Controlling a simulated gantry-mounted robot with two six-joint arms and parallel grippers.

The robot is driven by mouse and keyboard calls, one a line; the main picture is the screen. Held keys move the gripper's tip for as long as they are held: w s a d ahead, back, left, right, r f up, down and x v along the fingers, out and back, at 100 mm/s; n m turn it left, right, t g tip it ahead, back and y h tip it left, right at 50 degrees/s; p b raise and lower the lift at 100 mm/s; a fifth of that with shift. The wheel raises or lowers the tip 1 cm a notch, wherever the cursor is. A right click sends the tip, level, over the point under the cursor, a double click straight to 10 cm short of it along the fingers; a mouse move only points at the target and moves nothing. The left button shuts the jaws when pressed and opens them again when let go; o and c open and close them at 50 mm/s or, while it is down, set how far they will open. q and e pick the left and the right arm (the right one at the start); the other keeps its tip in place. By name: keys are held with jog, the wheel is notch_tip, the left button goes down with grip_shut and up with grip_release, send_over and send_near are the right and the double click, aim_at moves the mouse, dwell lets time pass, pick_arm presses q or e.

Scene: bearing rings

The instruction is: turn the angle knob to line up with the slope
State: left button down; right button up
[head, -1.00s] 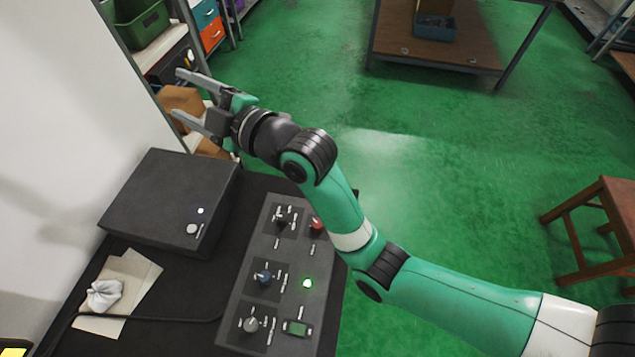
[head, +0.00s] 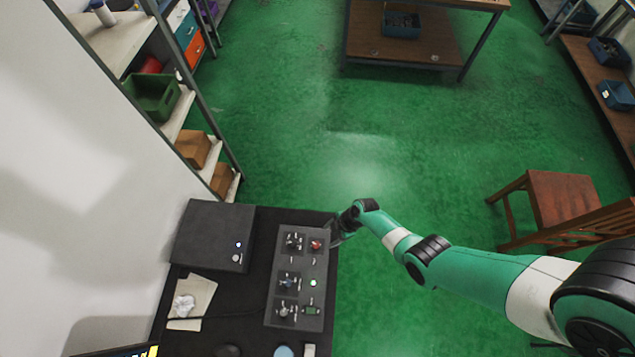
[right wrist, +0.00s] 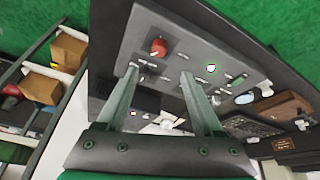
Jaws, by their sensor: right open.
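The dark grey control panel (head: 302,263) lies on the black bench, with three knobs down its left side: a top knob (head: 293,241), a middle bluish knob (head: 288,283) and a bottom grey knob (head: 284,310). Their labels are too small to read, so I cannot tell which is the angle knob or where it points. My left gripper is out of view.
A green light (head: 313,282) and a small display (head: 311,310) sit on the panel's right side. A black box (head: 214,236) and paper with a crumpled cloth (head: 185,305) lie left of the panel.

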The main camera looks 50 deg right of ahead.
aim_at(316, 245)
jog(key=b+x, duration=1.1)
jog(key=shift+d+f, duration=0.15)
jog(key=shift+f, duration=0.05)
jog(key=shift+w+f+b, duration=0.15)
jog(key=shift+f+b, duration=0.05)
jog(key=shift+b, duration=0.1)
grip_shut()
